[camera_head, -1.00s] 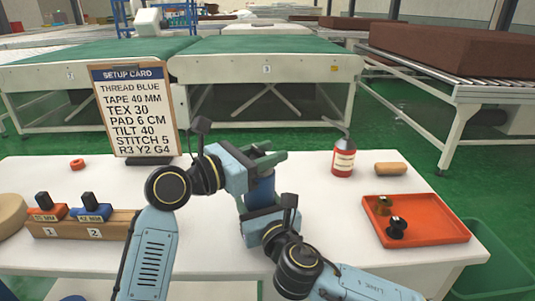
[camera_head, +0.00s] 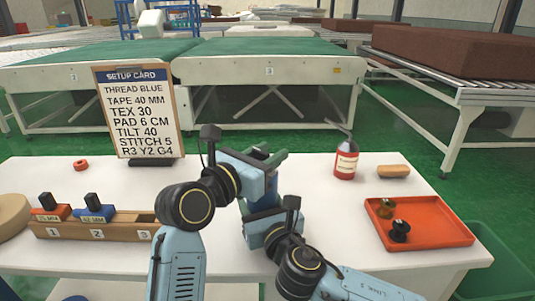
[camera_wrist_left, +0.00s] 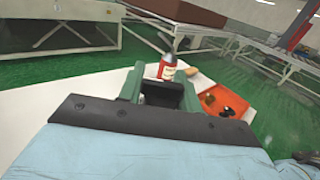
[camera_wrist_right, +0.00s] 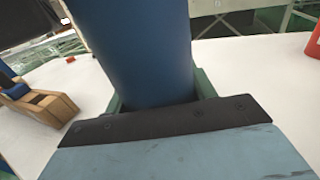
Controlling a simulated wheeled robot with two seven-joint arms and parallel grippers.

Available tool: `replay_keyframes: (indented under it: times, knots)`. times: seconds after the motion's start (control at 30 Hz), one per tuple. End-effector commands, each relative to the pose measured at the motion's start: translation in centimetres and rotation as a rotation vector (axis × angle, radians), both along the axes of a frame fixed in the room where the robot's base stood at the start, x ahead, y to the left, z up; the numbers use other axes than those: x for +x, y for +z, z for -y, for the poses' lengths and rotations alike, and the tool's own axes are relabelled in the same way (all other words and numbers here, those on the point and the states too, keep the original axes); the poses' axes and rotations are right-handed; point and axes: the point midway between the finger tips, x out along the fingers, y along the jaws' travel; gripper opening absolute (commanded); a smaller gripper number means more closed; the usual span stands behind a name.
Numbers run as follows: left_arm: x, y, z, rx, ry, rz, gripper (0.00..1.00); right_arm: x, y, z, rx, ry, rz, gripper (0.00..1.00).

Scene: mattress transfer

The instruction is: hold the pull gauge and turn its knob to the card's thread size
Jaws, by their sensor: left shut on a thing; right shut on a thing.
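The setup card (camera_head: 138,115) stands upright at the back left of the table and reads TEX 30, among other lines. The pull gauge has a blue cylindrical body (camera_head: 264,192), upright above the table; it fills the middle of the right wrist view (camera_wrist_right: 140,50). My right gripper (camera_head: 268,222) is shut around its lower body. My left gripper (camera_head: 264,158) is at its top, shut on the knob. The knob is mostly hidden by the fingers; a dark shape (camera_wrist_left: 162,93) shows between them in the left wrist view. No scale or marking on the gauge is readable.
A wooden rack (camera_head: 70,229) with numbered slots holds an orange and a blue block at left. A red bottle (camera_head: 345,162), a tan roll (camera_head: 393,171) and an orange tray (camera_head: 440,232) with dark spools are at right. A red ring (camera_head: 80,165) lies at back left.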

Motion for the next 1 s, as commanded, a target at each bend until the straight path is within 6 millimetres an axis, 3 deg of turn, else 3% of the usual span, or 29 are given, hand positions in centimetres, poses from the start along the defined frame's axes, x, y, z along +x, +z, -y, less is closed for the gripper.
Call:
replay_keyframes:
  times: [0.03, 0.07, 0.2, 0.57, 1.0]
  knots:
    - [-0.1, -0.1, 0.2, 0.001, -0.007, -0.004, 0.12, 0.0, 0.4, -0.2, -0.001, 0.005, 0.009, 0.12]
    - [-0.1, -0.1, 0.2, 0.001, -0.007, -0.004, 0.36, 0.0, 0.4, -0.2, -0.001, 0.005, 0.009, 0.12]
    - [-0.1, -0.1, 0.2, 0.001, -0.005, -0.003, 0.52, 0.0, 0.3, -0.2, 0.000, 0.005, 0.008, 0.12]
    - [-0.4, -0.1, -0.4, 0.000, -0.001, -0.001, 0.52, 0.0, 0.3, -0.1, 0.001, 0.003, 0.006, 0.12]
    - [-6.5, -0.1, -5.5, 0.001, 0.000, -0.002, 0.52, 0.0, 0.3, -0.1, 0.001, 0.002, 0.005, 0.12]
